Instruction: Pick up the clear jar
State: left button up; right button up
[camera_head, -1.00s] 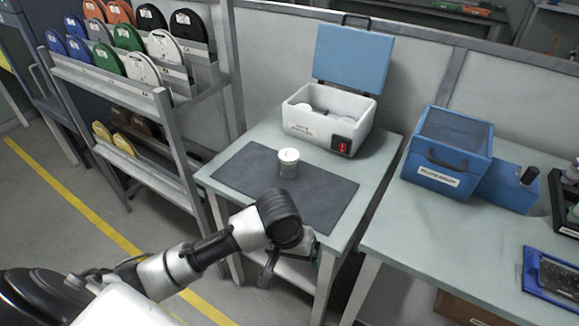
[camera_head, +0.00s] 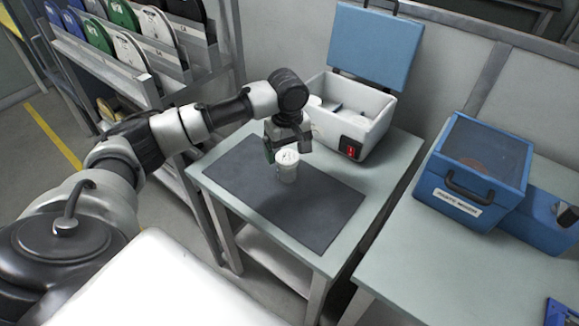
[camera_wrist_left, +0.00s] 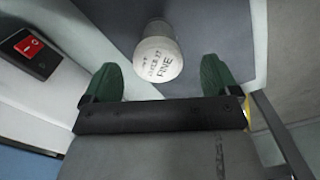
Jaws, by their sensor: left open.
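The clear jar (camera_head: 288,168) stands upright on the dark mat, with a pale lid on top. In the left wrist view the jar (camera_wrist_left: 158,52) shows its white lid with printed text, part of it reading "FINE". My left gripper (camera_head: 287,143) is above and just behind the jar in the head view. In the left wrist view its two green fingers (camera_wrist_left: 160,78) are spread apart, with the lid ahead of and between them. The gripper is open and empty. My right gripper is not in view.
The dark mat (camera_head: 330,222) covers much of the small table (camera_head: 222,199). A white box with a raised blue lid (camera_head: 375,45) and red switch stands behind the jar. A blue case (camera_head: 470,175) sits on the right table. Shelves with colored discs stand left.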

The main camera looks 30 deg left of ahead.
aim_at(287, 156)
pick_arm(q)
jog(key=shift+f, duration=0.7)
jog(key=shift+w+f, duration=0.15)
jog(key=shift+f, duration=0.15)
jog(key=f, duration=0.4)
jog(key=shift+w+a+f, duration=0.15)
jog(key=shift+w+a, duration=0.05)
jog(key=shift+a, duration=0.1)
jog(key=shift+f, duration=0.55)
jog(key=shift+c, duration=0.7)
jog(key=c, duration=1)
jog(key=shift+r, duration=0.1)
jog(key=shift+c, duration=0.5)
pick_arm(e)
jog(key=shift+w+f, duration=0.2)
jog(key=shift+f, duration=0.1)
